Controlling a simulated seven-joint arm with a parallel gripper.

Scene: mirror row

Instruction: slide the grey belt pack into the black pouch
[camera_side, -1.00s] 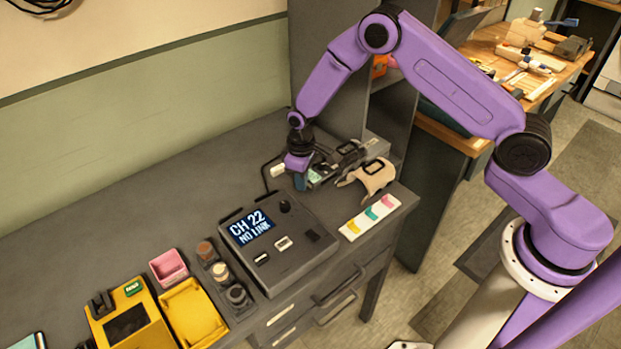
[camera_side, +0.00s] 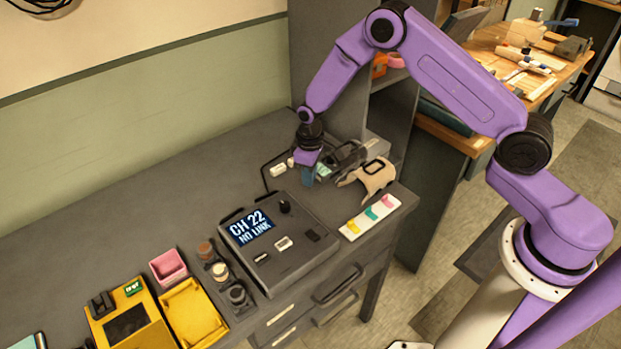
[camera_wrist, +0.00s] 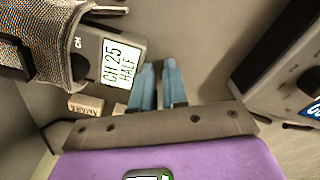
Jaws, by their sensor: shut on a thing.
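The grey belt pack (camera_wrist: 107,67) shows its lit screen, reading CH 25 HALF, in the wrist view. Its far part runs under the woven black pouch (camera_wrist: 45,35), so it is partly inside. In the side view, the pouch (camera_side: 350,152) lies right of my gripper, with the pack's screen (camera_side: 323,170) showing between them. My gripper (camera_wrist: 157,68) has its blue fingers close together at the pack's near end. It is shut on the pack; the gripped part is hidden. In the side view, my gripper (camera_side: 308,176) is low over the table.
A console (camera_side: 280,232) with a CH 22 NO LINK screen stands close in front of my gripper. The table at the back left is clear.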

